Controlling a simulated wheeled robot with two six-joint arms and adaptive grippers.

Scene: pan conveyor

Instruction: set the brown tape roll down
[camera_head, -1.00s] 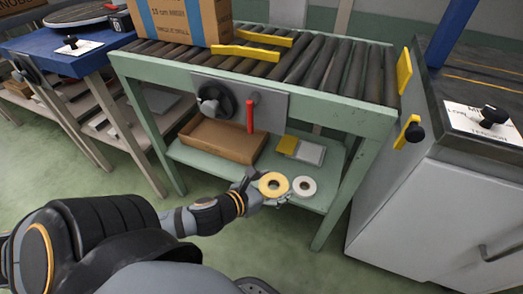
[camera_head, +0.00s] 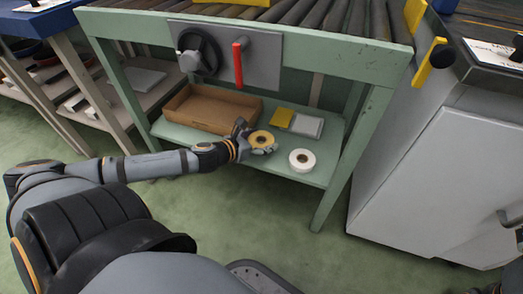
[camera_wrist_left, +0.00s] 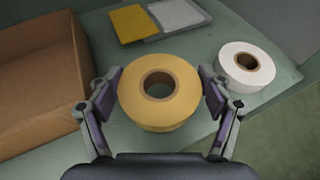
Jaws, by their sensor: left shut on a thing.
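The brown tape roll (camera_head: 262,139) looks yellow-tan with a dark hole in its middle. It is over the green lower shelf (camera_head: 185,137) of the conveyor stand. In the left wrist view the tape roll (camera_wrist_left: 159,79) lies flat between the two fingers of my left gripper (camera_wrist_left: 159,92), which is shut on its sides. In the head view my left gripper (camera_head: 247,143) reaches in from the left. I cannot tell whether the roll touches the shelf. My right gripper is not in view.
A white tape roll (camera_head: 302,160) lies to the right, and it also shows in the left wrist view (camera_wrist_left: 258,75). An open cardboard box (camera_head: 221,109) stands at the left. A yellow pad (camera_head: 281,117) and a grey one (camera_head: 308,125) lie behind. A red lever (camera_head: 238,63) hangs above.

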